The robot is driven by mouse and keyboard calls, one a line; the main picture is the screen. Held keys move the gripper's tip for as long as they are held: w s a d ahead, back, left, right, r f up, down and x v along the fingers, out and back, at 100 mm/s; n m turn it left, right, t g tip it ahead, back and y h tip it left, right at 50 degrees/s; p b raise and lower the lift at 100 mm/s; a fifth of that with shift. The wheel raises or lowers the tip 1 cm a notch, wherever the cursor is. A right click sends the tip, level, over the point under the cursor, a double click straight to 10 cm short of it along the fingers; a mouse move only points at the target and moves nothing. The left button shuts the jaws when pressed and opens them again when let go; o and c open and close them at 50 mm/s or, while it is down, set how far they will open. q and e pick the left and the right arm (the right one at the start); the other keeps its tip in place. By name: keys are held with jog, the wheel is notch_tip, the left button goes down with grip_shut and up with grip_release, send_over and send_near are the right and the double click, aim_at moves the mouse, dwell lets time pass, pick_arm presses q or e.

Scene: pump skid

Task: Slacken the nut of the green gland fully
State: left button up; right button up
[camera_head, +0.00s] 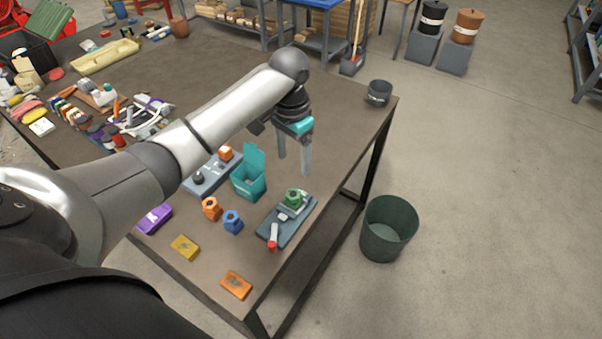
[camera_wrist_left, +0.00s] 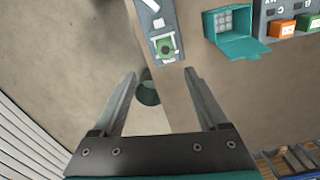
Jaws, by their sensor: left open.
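The green gland (camera_head: 293,196) with its nut sits at the far end of a grey-blue skid plate (camera_head: 277,235) near the table's right edge. A small red-tipped lever (camera_head: 273,239) stands at the plate's near end. In the left wrist view the green gland (camera_wrist_left: 166,48) shows from above, beyond the fingertips. My left gripper (camera_head: 294,167) is open and empty, pointing down above the table behind the gland and apart from it. It also shows in the left wrist view (camera_wrist_left: 160,80). My right gripper is not in view.
A teal open-lidded box (camera_head: 249,182) stands left of the plate. Orange (camera_head: 211,208) and blue (camera_head: 232,221) nut-like pieces lie nearby, with a grey panel (camera_head: 203,181) behind. A dark green bin (camera_head: 388,228) stands on the floor at right. The table's far right is mostly clear.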

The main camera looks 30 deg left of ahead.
pick_arm(q)
jog(key=w+a+r, duration=0.1)
send_near(293, 192)
notch_tip(293, 192, down, 8)
jog(key=shift+f+b, duration=0.25)
jog(key=shift+b, duration=0.95)
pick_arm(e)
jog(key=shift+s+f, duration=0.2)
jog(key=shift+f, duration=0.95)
pick_arm(q)
jog(key=shift+c, duration=0.2)
grip_shut()
